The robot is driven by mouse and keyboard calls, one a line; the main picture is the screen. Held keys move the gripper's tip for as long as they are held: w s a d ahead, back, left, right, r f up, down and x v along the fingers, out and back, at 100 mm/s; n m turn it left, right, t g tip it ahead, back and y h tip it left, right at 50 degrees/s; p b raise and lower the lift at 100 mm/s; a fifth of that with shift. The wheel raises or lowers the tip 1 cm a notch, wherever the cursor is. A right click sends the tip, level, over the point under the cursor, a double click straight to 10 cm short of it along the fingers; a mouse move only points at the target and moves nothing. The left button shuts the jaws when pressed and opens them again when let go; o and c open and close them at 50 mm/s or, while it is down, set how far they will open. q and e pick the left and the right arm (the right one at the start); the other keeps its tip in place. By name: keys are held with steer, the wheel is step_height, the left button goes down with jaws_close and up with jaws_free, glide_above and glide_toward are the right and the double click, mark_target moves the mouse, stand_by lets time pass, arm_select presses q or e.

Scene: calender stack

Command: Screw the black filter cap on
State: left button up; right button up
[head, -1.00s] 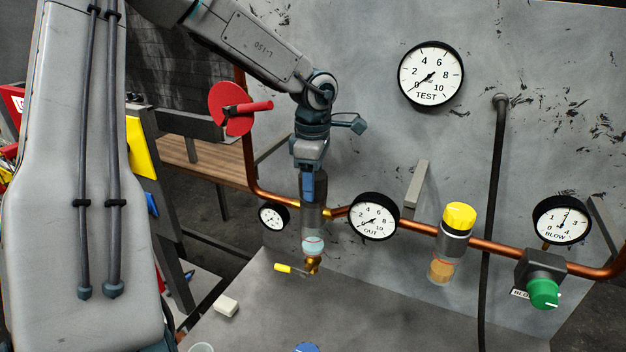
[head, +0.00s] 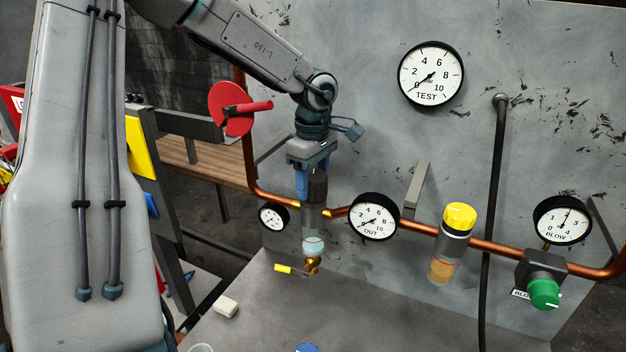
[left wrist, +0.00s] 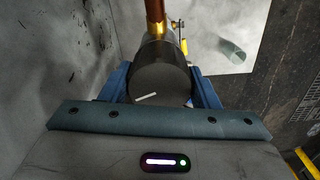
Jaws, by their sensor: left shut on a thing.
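The black filter cap (head: 318,188) sits upright on top of the grey filter body (head: 313,218) on the copper pipe. A pale clear bowl (head: 313,246) hangs below that body. My left gripper (head: 313,184) points down from above and is shut on the cap, with a blue finger at its left in the head view. In the left wrist view the round cap top (left wrist: 160,83) with a white line mark lies between the two blue fingers (left wrist: 161,92). The thread under the cap is hidden. My right gripper is not in view.
An OUT gauge (head: 373,217) stands close to the right of the filter, and a small gauge (head: 272,216) to its left. A yellow-capped unit (head: 459,217) and green knob (head: 544,293) are further right. A brass valve with yellow handle (head: 283,269) sits below.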

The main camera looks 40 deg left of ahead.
arm_select(q)
steer(key=shift+m, duration=1)
steer(key=shift+m, duration=1.1)
steer(key=shift+w+m, duration=0.1)
steer(key=shift+m, duration=1)
